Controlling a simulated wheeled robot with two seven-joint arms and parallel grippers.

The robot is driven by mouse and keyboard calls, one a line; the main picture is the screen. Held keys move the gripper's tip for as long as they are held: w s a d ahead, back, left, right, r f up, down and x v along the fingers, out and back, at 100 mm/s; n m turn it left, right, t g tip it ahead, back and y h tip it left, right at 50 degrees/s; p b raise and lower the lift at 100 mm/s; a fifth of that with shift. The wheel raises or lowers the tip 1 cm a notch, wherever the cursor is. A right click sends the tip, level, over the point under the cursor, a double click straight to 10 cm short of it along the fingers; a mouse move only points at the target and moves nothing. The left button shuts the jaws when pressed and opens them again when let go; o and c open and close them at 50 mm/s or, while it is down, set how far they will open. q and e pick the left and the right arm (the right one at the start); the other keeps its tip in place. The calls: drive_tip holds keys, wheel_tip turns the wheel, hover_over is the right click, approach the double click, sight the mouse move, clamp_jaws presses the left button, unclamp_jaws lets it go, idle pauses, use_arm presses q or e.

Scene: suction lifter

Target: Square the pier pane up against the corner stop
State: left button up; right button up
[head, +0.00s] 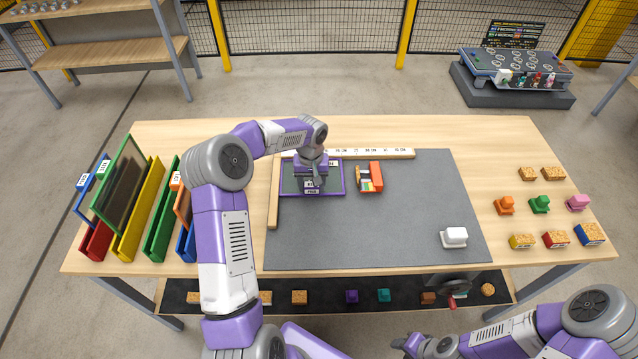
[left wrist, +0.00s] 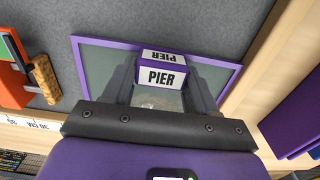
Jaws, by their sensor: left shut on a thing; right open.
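The pier pane (head: 327,192) is a purple-framed pane lying on the grey mat, in the angle of the wooden corner stop (head: 274,195). Its frame sits very close to both bars; I cannot tell whether it touches them. In the left wrist view the pane (left wrist: 105,65) lies beside the stop's wooden bar (left wrist: 250,60). The gripper and arm hide the pane's far part. My right gripper (head: 408,345) is open and empty at the bottom, off the table.
A white handled piece (head: 454,237) is at the mat's right. Racked panes (head: 125,190) stand at the left; several small blocks (head: 540,204) sit at the right. The mat's middle is clear.

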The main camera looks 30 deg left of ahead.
use_arm(q)
drive_tip(key=shift+w+a, duration=0.1)
drive_tip(key=shift+a, duration=0.25)
drive_tip(key=o, duration=1.5)
drive_tip(key=shift+f, duration=0.1)
drive_tip(key=shift+d, duration=0.1)
wheel_tip(320, 180, up, 7)
drive_tip(key=shift+f+p, duration=0.1)
drive_tip(key=shift+p, duration=0.75)
drive_tip(key=shift+r, duration=0.45)
